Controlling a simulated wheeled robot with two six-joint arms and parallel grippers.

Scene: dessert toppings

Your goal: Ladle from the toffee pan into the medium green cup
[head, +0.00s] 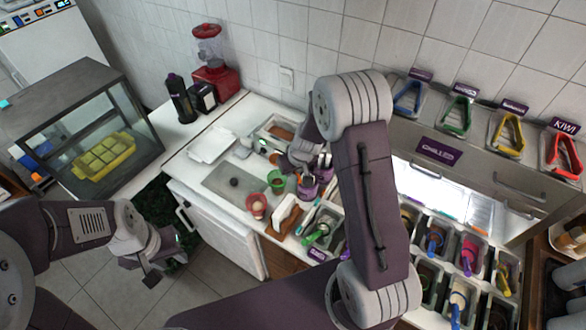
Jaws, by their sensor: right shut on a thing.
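A green cup (277,183) stands on the white counter, left of my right gripper. It looks upright, and its contents are too small to tell. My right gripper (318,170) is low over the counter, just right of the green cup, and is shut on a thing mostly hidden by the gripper. I cannot tell what that thing is. A purple cup-like thing (307,191) shows just below the gripper. A pan with brown contents (281,132) is set in the counter behind; I cannot tell whether it is the toffee. My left gripper (152,268) hangs left of the counter, its jaw opening unclear.
A red-and-white cup (257,206) stands near the counter's front edge. Several topping pans with coloured ladles (436,243) are at the right. A glass case with a yellow tray (104,157) is at the left. My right arm hides part of the counter.

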